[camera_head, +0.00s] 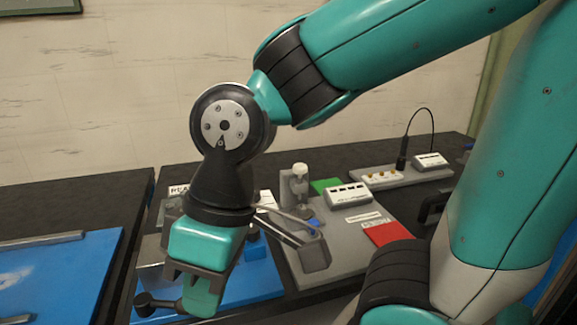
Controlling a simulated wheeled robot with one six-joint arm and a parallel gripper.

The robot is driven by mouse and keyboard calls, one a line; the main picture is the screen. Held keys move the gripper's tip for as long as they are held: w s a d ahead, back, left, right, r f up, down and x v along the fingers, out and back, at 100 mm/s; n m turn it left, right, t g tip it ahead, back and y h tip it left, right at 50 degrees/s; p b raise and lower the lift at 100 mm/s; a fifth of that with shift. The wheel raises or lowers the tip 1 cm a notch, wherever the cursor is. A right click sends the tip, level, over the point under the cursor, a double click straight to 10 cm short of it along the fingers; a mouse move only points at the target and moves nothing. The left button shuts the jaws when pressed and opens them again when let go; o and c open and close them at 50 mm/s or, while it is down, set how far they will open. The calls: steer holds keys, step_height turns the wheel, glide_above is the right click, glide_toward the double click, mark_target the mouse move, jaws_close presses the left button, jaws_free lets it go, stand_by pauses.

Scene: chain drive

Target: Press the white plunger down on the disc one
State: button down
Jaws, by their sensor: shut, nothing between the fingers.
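My gripper (203,297) hangs at the lower left of the centre, pointing down. It is shut and empty, in front of the blue board on the dark bench. A white-capped upright part (300,171), which looks like the white plunger, stands on a grey fixture behind and to the right of my gripper, clearly apart from it. A round metal piece (304,213) shows below the cap. I cannot tell whether it is the disc. My wrist and gripper hide part of the blue board.
A grey plate (345,239) holds a green pad (326,187), a white box (348,194) and a red pad (388,233). A grey angled arm-like part (311,252) sits between my gripper and this plate. A blue panel (65,270) lies at left.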

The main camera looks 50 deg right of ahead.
steer(key=w+d+r+m+t+y+p, duration=0.1)
steer(key=w+d+r+m+t+p, duration=0.25)
steer(key=w+p, duration=0.55)
steer(key=w+d+r+m+t+p, duration=0.1)
steer(key=w+d+r+m+p, duration=0.1)
steer(key=w+d+p, duration=0.35)
steer(key=w+d+r+m+t+p, duration=0.1)
steer(key=w+d+r+m+p, duration=0.15)
steer(key=w+d, duration=0.45)
steer(key=s+d+f+m+t+h+p, duration=0.1)
steer(key=d+m+t+h+p, duration=0.2)
steer(key=d, duration=2.3)
steer(key=m+h+p, duration=0.1)
steer(key=m+p, duration=0.3)
steer(key=p, duration=0.2)
steer(key=shift+s+f+t+h, duration=0.15)
steer(key=shift+f+t+h, duration=0.15)
steer(key=shift+f+t, duration=0.05)
